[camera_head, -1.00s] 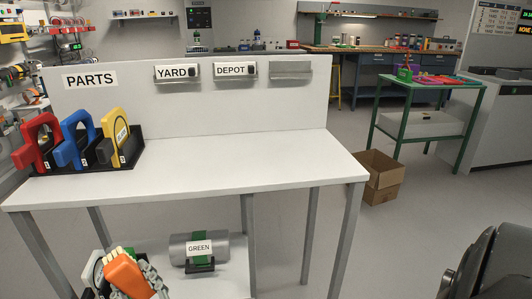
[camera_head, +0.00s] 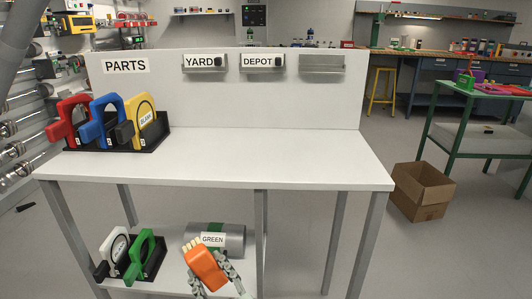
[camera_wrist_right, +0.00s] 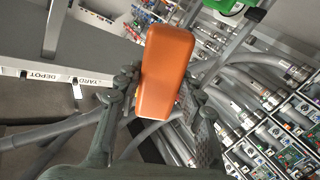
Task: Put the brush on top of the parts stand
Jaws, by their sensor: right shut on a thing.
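The brush (camera_head: 205,268) has an orange handle and pale bristles. My right gripper (camera_head: 210,273) is shut on its handle, which also fills the middle of the right wrist view (camera_wrist_right: 165,75). In the head view the brush overlaps the lower shelf, with its bristles up and to the left, below the tabletop's front edge in the picture. The parts stand (camera_head: 270,160) is a white table with a back panel labelled PARTS. Its top is bare in the middle and right. My left gripper is out of view.
A black rack (camera_head: 155,137) with red, blue and yellow parts stands on the tabletop's left. On the lower shelf are a white and a green part in a rack (camera_head: 150,270) and a grey GREEN cylinder (camera_head: 233,239). A cardboard box (camera_head: 420,190) sits right of the stand.

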